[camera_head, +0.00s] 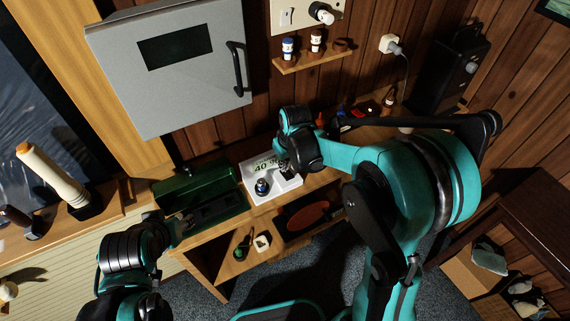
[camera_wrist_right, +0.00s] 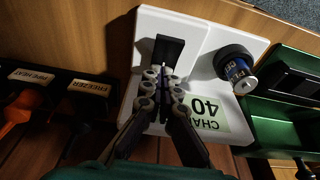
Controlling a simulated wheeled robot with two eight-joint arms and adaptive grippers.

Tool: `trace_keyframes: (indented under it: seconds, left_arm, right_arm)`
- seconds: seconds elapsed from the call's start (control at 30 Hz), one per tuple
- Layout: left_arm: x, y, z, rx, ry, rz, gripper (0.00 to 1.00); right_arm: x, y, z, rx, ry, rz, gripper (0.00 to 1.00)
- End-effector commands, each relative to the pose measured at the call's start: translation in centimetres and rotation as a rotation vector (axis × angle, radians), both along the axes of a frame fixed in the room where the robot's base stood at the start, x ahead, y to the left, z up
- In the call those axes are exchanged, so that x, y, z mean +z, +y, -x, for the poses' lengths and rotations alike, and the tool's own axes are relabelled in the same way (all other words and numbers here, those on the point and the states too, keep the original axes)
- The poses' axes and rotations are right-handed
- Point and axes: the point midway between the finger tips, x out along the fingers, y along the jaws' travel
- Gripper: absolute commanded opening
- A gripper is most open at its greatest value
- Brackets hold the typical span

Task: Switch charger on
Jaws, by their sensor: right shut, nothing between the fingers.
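The white charger (camera_head: 262,197) sits on the wooden bench, with a label reading "40" on it. In the right wrist view the charger (camera_wrist_right: 200,25) fills the middle, with a black switch (camera_wrist_right: 168,48) and a dark round socket holding a blue battery (camera_wrist_right: 238,72). My right gripper (camera_wrist_right: 163,78) is shut and empty, its fingertips over the lower edge of the switch; I cannot tell whether they touch. In the head view my right gripper (camera_head: 284,168) is over the charger, partly hidden by its wrist. My left gripper (camera_head: 185,222) is near the green toolbox, its fingers unclear.
The green toolbox (camera_head: 195,190) stands left of the charger. A grey wall cabinet (camera_head: 170,90) and a small shelf with bottles (camera_head: 313,60) hang above.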

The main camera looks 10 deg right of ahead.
Motion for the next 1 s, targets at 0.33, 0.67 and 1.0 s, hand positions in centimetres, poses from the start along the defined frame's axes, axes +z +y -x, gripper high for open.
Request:
trace_keyframes:
  seconds: [0.33,0.67,1.0]
  left_arm:
    - [0.3,0.0,0.0,0.0,0.0,0.0,0.45]
    - [0.4,0.0,0.0,0.0,0.0,0.0,0.45]
    - [3.1,0.0,0.0,0.0,0.0,0.0,0.45]
  right_arm:
    - [0.4,-0.4,1.2,-0.001,-0.001,0.0,0.0]
    - [0.5,-0.4,1.4,0.0,-0.001,0.0,0.0]
    - [4.0,-0.3,1.0,0.0,-0.001,0.0,0.0]
